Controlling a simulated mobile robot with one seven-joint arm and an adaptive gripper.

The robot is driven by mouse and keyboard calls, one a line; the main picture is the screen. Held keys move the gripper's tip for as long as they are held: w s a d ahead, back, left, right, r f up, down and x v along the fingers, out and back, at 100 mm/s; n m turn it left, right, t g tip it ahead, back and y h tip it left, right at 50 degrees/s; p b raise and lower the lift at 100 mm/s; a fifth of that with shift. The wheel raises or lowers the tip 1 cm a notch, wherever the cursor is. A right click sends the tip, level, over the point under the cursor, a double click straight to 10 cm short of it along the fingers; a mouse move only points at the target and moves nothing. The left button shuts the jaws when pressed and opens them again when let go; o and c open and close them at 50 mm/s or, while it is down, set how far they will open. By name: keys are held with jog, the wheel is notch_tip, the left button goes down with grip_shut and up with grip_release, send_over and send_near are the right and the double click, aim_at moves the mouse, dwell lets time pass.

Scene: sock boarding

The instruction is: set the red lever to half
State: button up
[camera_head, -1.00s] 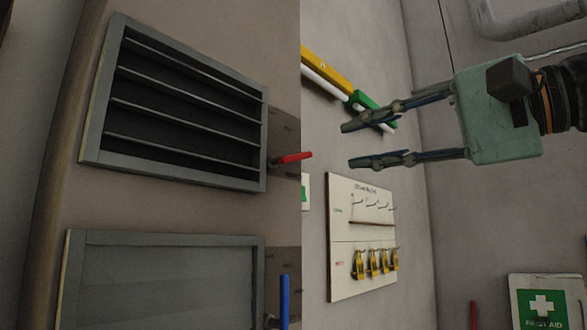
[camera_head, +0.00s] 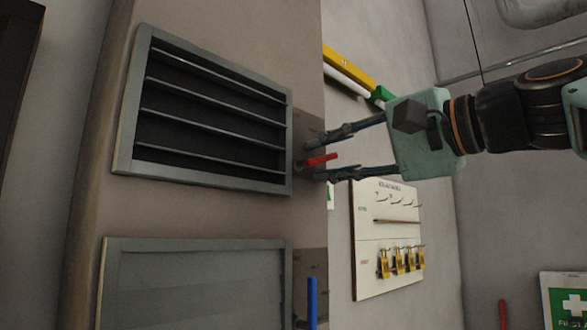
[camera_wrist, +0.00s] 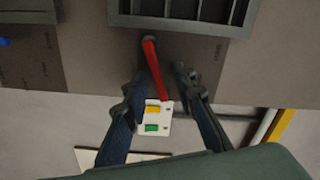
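The red lever (camera_head: 319,160) sticks out from a dark plate at the right edge of the upper louvred panel, tilted slightly up to the right in the head view. My gripper (camera_head: 314,158) is open, with one finger above the lever and one below it. In the wrist view the red lever (camera_wrist: 155,70) runs from its dark pivot down between the two open fingers (camera_wrist: 158,77).
The louvred panel (camera_head: 128,120) and a lower grey panel (camera_head: 190,285) are at left. A blue lever (camera_head: 312,300) is below. A board with yellow padlocks (camera_head: 366,240) hangs on the wall behind. A first aid sign (camera_head: 565,300) is at lower right.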

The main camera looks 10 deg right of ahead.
grip_shut()
jog(key=n, duration=0.2)
jog(key=r+n, duration=0.1)
jog(key=shift+s+a, duration=0.15)
jog(key=shift+a, duration=0.1)
jog(key=shift+s+a+r+n+b, duration=0.2)
jog(key=shift+r+n, duration=0.1)
jog(key=shift+n, duration=0.65)
jog(key=shift+s+a+r+n+b, duration=0.15)
jog(key=shift+r+n, duration=0.1)
jog(key=shift+n, duration=0.7)
grip_release()
